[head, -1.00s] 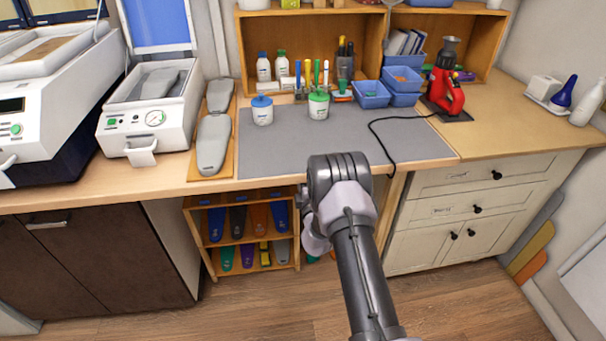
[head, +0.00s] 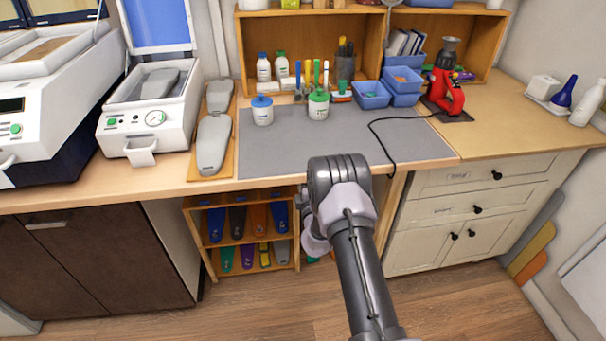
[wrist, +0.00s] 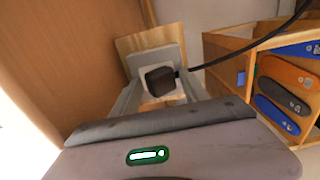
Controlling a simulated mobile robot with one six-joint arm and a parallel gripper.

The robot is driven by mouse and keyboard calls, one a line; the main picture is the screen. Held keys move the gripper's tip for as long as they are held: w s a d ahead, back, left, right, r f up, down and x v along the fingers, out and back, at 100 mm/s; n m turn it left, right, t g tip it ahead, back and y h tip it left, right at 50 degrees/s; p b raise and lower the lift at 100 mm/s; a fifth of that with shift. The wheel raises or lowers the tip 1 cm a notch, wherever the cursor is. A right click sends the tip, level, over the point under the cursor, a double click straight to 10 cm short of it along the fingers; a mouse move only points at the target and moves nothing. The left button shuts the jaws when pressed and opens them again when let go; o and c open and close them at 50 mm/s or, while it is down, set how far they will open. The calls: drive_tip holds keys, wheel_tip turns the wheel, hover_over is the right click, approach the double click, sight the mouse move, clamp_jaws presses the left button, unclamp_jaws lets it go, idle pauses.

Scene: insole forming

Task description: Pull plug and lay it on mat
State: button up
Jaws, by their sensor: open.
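The black plug (wrist: 160,80) sits in a pale socket on a wooden board (wrist: 150,46) in the wrist view. A black cord (wrist: 245,47) runs from it to the upper right. My gripper (wrist: 157,70) is open, its two grey fingers on either side of the plug; I cannot tell whether they touch it. In the head view my arm reaches below the table's front edge, and gripper and plug are hidden there. The grey mat (head: 270,155) lies on the table, with the cord of the red tool (head: 445,90) crossing its right part.
A white jar with a blue lid (head: 262,112) and one with a green lid (head: 318,106) stand at the mat's back. A rack of coloured insoles (head: 240,240) stands under the table, and drawers (head: 470,200) stand to the right. The mat's front is clear.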

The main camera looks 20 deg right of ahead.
drive_tip(key=shift+w, duration=0.1)
clamp_jaws()
drive_tip(key=shift+w+r, duration=0.1)
drive_tip(key=shift+r, duration=0.05)
idle(1.1)
drive_tip(key=shift+o, duration=1.6)
unclamp_jaws()
drive_tip(key=shift+f, duration=0.2)
drive_tip(key=shift+f, duration=0.1)
